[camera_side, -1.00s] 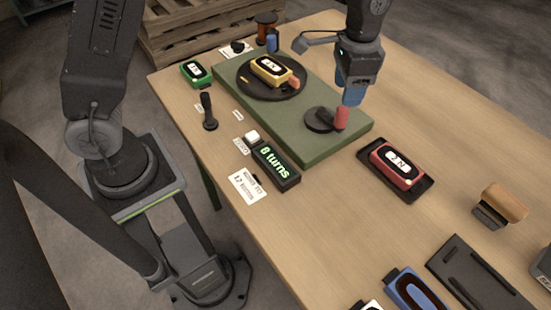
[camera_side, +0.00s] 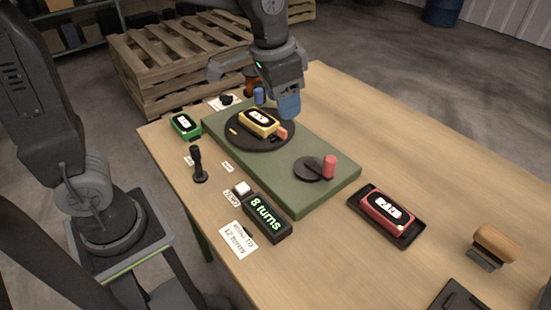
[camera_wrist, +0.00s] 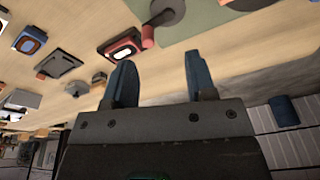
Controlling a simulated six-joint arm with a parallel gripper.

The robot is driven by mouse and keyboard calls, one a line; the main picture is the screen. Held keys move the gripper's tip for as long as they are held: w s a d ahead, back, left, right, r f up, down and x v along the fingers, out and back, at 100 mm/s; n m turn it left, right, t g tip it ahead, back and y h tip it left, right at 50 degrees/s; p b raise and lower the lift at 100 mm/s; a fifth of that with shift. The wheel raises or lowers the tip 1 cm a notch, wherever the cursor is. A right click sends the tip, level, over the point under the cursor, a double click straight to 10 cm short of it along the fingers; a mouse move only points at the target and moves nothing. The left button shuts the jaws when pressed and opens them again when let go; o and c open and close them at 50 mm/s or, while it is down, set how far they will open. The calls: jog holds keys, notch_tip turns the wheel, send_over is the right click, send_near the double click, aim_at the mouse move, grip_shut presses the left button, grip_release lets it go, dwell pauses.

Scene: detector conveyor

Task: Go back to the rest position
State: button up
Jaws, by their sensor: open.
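My gripper (camera_side: 288,108) hangs in the air over the back part of the green base in the side view, its blue fingers pointing down. In the wrist view its two fingers (camera_wrist: 158,75) are spread with nothing between them. The red crank knob (camera_side: 329,166) stands upright on its dark disc at the front right of the green base (camera_side: 290,200), clear of the gripper. It also shows in the wrist view (camera_wrist: 148,38). A yellow detector (camera_side: 259,123) lies on the dark round turntable (camera_side: 250,144), below and left of the gripper.
A display box (camera_side: 267,214) reads "8 turns". A green detector (camera_side: 185,125) is at the left edge. A red detector (camera_side: 386,210) lies in a dark tray at right. A wooden-handled stamp (camera_side: 496,242) stands farther right. A black upright handle (camera_side: 198,165) is at left.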

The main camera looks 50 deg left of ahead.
jog(key=s+a+n+t, duration=0.1)
jog(key=s+a, duration=0.2)
jog(key=s, duration=0.4)
jog(key=s+a+n+t, duration=0.2)
jog(key=s+a, duration=0.1)
jog(key=s, duration=0.4)
jog(key=shift+s+f+n, duration=0.2)
jog(key=shift+f+n, duration=0.1)
